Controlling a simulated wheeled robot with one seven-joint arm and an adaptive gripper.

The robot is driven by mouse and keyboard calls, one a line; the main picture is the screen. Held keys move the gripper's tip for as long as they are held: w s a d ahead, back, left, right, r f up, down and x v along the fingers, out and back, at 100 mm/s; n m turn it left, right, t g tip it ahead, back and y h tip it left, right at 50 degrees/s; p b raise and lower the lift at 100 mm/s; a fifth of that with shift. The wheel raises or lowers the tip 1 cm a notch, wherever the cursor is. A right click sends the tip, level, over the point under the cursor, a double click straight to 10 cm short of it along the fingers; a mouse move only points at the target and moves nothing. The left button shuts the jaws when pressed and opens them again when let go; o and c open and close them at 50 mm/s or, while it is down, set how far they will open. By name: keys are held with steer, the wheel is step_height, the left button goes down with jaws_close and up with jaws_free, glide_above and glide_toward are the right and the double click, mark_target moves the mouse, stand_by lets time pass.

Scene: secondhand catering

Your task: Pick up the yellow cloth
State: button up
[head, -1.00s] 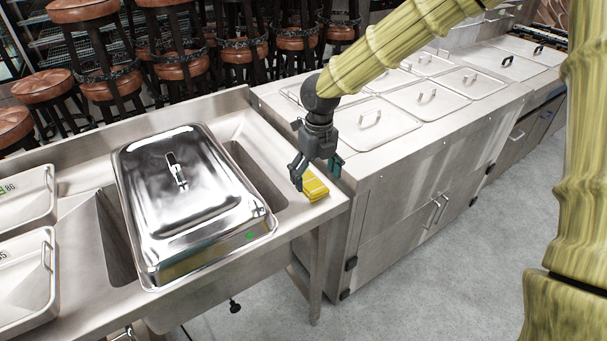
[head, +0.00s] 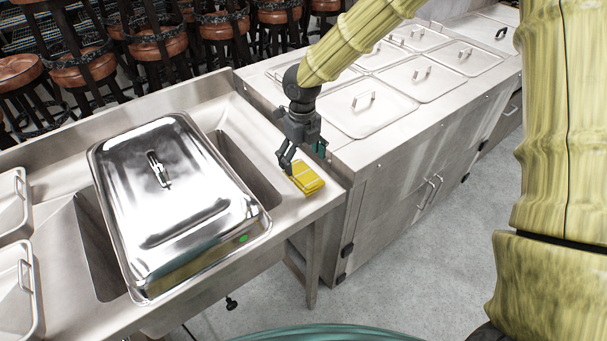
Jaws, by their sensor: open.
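The yellow cloth (head: 307,179) is a small folded piece with pale lines. It lies flat near the right end of the steel sink counter (head: 318,205), close to the edge. My gripper (head: 303,162) is open and points down at the cloth's far side. One finger is at the left by the cloth's far left corner, and the teal-tipped finger is to the right. I cannot tell whether a finger touches the cloth.
A large lidded steel pan (head: 170,200) covers much of the sink left of the cloth. A steel cabinet with lidded wells (head: 368,115) stands close to the right. Stools (head: 80,75) stand behind. Grey floor (head: 390,270) is open in front.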

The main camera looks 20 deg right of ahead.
mark_target(304, 173)
steer(key=shift+s+f, duration=0.15)
steer(key=shift+f, duration=0.15)
steer(key=shift+s+d+f+p, duration=0.15)
steer(key=shift+f+p, duration=0.6)
steer(key=shift+f, duration=1.4)
steer(key=c, duration=1.1)
